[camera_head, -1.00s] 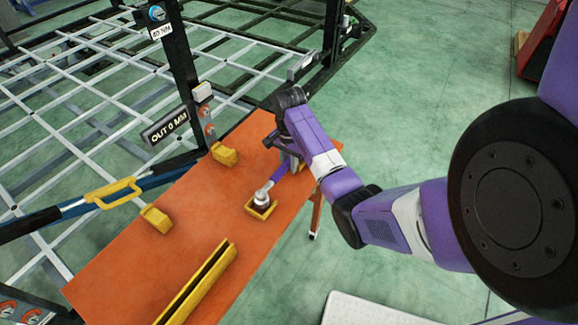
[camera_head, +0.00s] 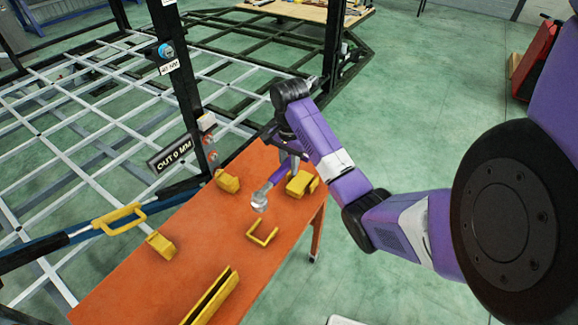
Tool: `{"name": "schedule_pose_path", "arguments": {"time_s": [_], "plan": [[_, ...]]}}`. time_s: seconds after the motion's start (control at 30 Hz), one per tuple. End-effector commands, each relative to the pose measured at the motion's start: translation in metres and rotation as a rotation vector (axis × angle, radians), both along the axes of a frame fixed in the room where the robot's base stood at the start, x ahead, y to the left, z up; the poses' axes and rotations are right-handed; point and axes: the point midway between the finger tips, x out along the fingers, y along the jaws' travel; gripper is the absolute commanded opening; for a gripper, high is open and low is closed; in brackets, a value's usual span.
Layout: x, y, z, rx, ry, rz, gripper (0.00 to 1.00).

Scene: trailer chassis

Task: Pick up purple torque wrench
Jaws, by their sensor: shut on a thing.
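The purple torque wrench (camera_head: 276,178) has a purple handle and a silver head (camera_head: 259,202). It is held above the orange table (camera_head: 185,235), tilted, with its head lower and nearer to me. My gripper (camera_head: 285,150) is at the far end of the table, shut on the wrench's handle. The fingertips are small and partly hidden by my arm and wrist.
Yellow blocks stand on the table: one beside my gripper (camera_head: 301,184), one at the left edge (camera_head: 227,181), and one nearer (camera_head: 160,246). A long yellow channel (camera_head: 210,298) lies at the front. A dark post (camera_head: 170,80) and blue bar with yellow handle (camera_head: 118,218) border the table's left.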

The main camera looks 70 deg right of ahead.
Motion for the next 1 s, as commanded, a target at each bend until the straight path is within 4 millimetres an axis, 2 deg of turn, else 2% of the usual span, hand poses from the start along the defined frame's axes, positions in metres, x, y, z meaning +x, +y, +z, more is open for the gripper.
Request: {"name": "schedule_pose_path", "arguments": {"time_s": [0.03,0.13,0.37,0.6,1.0], "plan": [[0.001,-0.004,0.009,-0.009,-0.006,-0.001,0.00],[0.004,-0.006,0.019,-0.014,-0.013,0.001,0.00],[-0.001,-0.003,0.030,-0.005,0.000,-0.002,0.00],[0.000,-0.002,0.052,-0.005,-0.002,-0.001,0.00],[0.000,-0.001,0.058,-0.001,0.000,0.000,0.00]]}}
